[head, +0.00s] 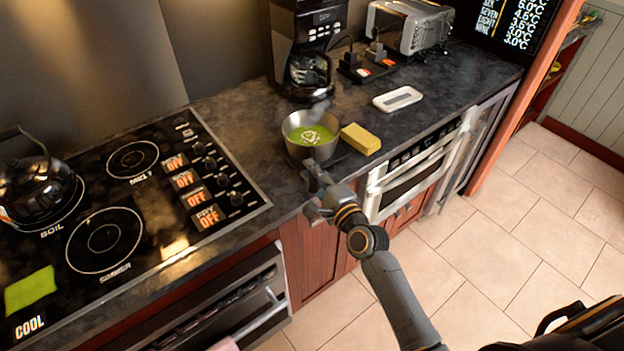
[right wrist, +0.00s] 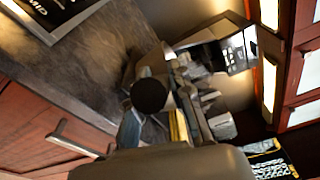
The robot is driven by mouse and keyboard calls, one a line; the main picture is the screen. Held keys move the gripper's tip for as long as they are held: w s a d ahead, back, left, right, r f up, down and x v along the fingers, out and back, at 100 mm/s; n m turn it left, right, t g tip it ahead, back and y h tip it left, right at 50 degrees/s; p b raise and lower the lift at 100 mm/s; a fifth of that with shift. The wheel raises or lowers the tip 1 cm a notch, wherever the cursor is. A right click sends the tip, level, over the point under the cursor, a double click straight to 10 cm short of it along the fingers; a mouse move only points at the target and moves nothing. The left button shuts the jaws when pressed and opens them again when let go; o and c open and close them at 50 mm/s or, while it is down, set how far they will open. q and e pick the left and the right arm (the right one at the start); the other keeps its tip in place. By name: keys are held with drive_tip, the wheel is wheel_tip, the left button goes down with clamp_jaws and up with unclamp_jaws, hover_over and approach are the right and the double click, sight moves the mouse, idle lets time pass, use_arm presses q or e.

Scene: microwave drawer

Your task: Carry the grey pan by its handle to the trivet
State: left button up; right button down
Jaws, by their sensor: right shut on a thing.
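The grey pan (head: 297,149) stands upright at or just above the dark counter, in front of the coffee maker, with green contents bearing a pale mark. My right gripper (head: 317,176) is at its near side, over the counter's front edge, shut on the pan's handle; the fingers hide most of the handle. My left gripper is not in view.
A yellow sponge (head: 361,138) lies close to the pan's right. Behind are the coffee maker (head: 297,45) and a power strip (head: 367,67). A white tray-like item (head: 397,99) lies further right. The stove (head: 120,205) with a black kettle (head: 36,185) is left. Counter between stove and pan is clear.

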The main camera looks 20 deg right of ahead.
drive_tip(key=shift+r, duration=0.25)
drive_tip(key=c, duration=1.5)
unclamp_jaws()
drive_tip(key=shift+s+f, duration=0.1)
drive_tip(key=shift+f, duration=0.2)
drive_tip(key=shift+c, duration=0.2)
drive_tip(key=o, duration=0.3)
drive_tip(key=shift+o, duration=0.2)
drive_tip(key=shift+r, duration=0.15)
drive_tip(key=shift+s, duration=0.25)
drive_tip(key=b+v, duration=0.2)
drive_tip(key=v, duration=0.9)
drive_tip(key=shift+s, duration=0.25)
